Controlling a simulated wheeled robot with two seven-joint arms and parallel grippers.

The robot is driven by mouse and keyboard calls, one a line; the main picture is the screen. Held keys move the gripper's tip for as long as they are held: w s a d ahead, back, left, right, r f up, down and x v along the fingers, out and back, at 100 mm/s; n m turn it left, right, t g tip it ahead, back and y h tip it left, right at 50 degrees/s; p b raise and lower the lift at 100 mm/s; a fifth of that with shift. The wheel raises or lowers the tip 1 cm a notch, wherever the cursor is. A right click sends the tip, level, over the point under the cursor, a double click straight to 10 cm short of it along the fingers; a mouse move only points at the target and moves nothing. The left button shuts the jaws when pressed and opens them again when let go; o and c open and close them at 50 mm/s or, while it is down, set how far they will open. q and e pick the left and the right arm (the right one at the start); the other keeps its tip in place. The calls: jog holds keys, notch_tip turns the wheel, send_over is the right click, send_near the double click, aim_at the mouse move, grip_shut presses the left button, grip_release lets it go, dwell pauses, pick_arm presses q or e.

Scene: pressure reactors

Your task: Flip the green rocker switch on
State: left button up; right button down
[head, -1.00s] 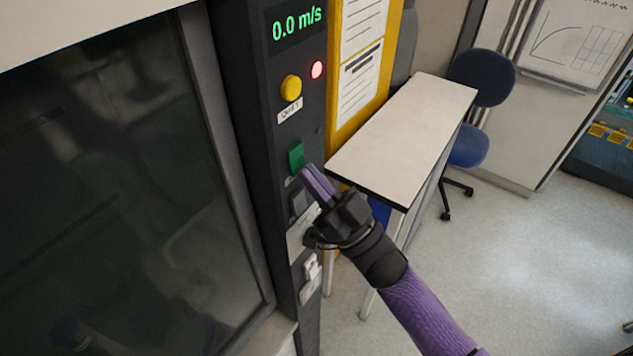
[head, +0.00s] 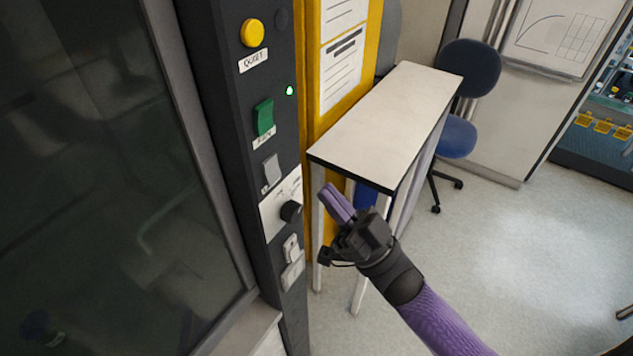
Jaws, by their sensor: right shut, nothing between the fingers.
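The green rocker switch (head: 264,117) is on the dark control panel (head: 232,100), with a small white label under it. A small round lamp (head: 290,90) beside it glows green. My right gripper (head: 328,192) is shut and empty. It is to the right of the panel and below the green switch, apart from it, with its purple fingers pointing up and left. My left gripper is not in view.
The panel also carries a yellow button (head: 252,33), a grey rocker switch (head: 272,170), a black knob (head: 291,211) and white switches lower down. A narrow white table (head: 390,120) stands behind my gripper. A blue chair (head: 468,85) is behind it.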

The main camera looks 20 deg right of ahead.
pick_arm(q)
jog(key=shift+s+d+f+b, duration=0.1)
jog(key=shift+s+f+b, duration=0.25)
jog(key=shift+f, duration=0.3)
pick_arm(e)
jog(key=v, duration=0.2)
jog(key=shift+s+d+f, duration=0.15)
jog(key=shift+f, duration=0.2)
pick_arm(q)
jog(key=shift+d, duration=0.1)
pick_arm(e)
jog(key=shift+s, duration=0.1)
